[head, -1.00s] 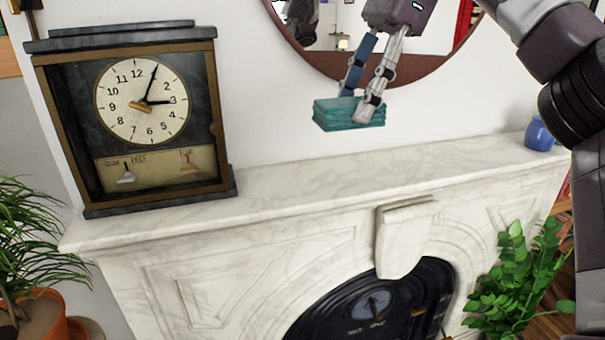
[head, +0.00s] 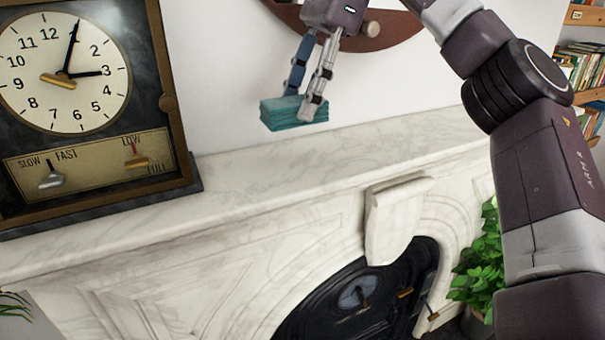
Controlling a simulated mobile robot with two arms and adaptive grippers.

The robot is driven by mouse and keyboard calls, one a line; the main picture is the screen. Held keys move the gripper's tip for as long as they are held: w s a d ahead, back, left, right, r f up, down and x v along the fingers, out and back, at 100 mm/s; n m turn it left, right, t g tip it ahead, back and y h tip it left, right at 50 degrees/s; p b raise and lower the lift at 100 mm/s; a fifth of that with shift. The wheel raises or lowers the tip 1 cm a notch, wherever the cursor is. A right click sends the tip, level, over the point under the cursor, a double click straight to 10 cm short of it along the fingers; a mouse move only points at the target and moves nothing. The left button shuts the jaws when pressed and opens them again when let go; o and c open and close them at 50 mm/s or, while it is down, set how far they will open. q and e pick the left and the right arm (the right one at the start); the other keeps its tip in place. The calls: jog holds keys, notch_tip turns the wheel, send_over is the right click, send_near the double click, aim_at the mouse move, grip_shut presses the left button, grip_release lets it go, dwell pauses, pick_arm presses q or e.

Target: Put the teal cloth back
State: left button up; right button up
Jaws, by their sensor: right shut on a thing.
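The teal cloth (head: 284,114) is a folded, layered stack. My right gripper (head: 301,106) is shut on it, with one finger on its front side and the other behind. The cloth hangs above the white marble mantel shelf (head: 300,163), with a gap under it, in front of the white wall. It is right of the clock. My left gripper is not in view.
A large clock (head: 85,100) in a dark wooden case stands on the mantel's left end. The round mirror's rim (head: 385,33) is behind my right gripper. The shelf between clock and arm is clear. A green plant (head: 478,270) is at the lower right, and bookshelves (head: 584,70) at the right edge.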

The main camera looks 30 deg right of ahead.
jog(key=f, duration=0.4)
jog(key=shift+s+d+f+p, duration=0.1)
jog(key=shift+d+f+p, duration=0.05)
jog(key=shift+d+p, duration=0.15)
notch_tip(320, 180, down, 2)
jog(key=shift+f, duration=0.45)
jog(key=x, duration=0.3)
jog(key=shift+s+d+f+p, duration=0.1)
jog(key=shift+d+f+p, duration=0.05)
jog(key=shift+d+p, duration=0.2)
jog(key=shift+f, duration=0.3)
jog(key=shift+w+d+f, duration=0.15)
jog(key=shift+w+d, duration=0.05)
jog(key=shift+d, duration=0.05)
jog(key=o, duration=0.6)
jog(key=shift+a, duration=0.1)
jog(key=o, duration=0.4)
jog(key=shift+s+a, duration=0.15)
jog(key=shift+a, duration=0.1)
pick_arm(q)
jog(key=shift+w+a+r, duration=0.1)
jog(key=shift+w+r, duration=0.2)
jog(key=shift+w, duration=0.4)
pick_arm(e)
jog(key=shift+s, duration=0.2)
